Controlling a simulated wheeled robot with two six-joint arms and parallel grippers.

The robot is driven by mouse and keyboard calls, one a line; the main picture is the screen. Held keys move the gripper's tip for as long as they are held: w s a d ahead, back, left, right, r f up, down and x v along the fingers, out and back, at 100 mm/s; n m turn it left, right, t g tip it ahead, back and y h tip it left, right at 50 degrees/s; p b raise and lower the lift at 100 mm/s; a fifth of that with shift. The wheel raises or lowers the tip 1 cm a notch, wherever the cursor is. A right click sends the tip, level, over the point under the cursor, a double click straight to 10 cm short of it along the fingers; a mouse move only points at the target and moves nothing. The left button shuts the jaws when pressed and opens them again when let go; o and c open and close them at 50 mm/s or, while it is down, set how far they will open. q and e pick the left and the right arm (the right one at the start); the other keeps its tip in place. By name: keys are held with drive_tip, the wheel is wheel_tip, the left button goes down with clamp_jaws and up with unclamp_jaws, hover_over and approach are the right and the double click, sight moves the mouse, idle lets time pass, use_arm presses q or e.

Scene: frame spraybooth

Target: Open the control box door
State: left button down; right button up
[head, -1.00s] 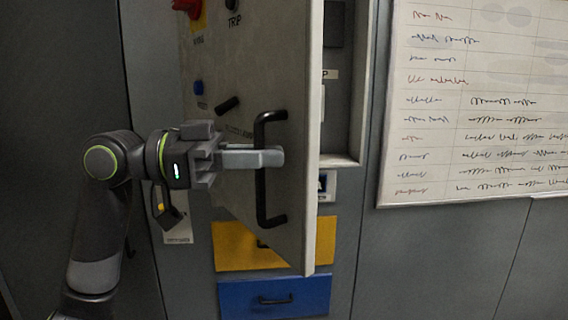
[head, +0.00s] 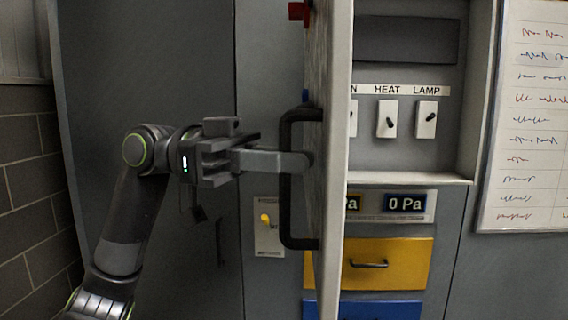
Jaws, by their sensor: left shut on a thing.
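The control box door (head: 337,150) stands swung out, seen nearly edge-on in the head view. Its black bar handle (head: 286,180) is on the door's left-facing side. My left gripper (head: 290,161) comes in from the left and is shut on the handle, its fingertips reaching past the bar close to the door panel. The box interior (head: 400,65) shows to the right of the door, with white switches (head: 387,119) under a label reading HEAT LAMP. The door hides the left part of the interior. My right gripper is not in view.
Below the box are a gauge panel (head: 420,206) reading 0 Pa, a yellow drawer (head: 395,264) and a blue drawer (head: 390,308). A whiteboard (head: 530,120) hangs at the right. A yellow switch (head: 266,219) sits on the wall left of the door.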

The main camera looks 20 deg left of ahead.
use_arm(q)
drive_tip(key=shift+a, duration=0.1)
idle(0.3)
drive_tip(key=c, duration=1.8)
unclamp_jaws()
drive_tip(key=a+b, duration=0.7)
drive_tip(key=a, duration=1)
drive_tip(key=shift+w, duration=0.4)
drive_tip(key=shift+a, duration=0.1)
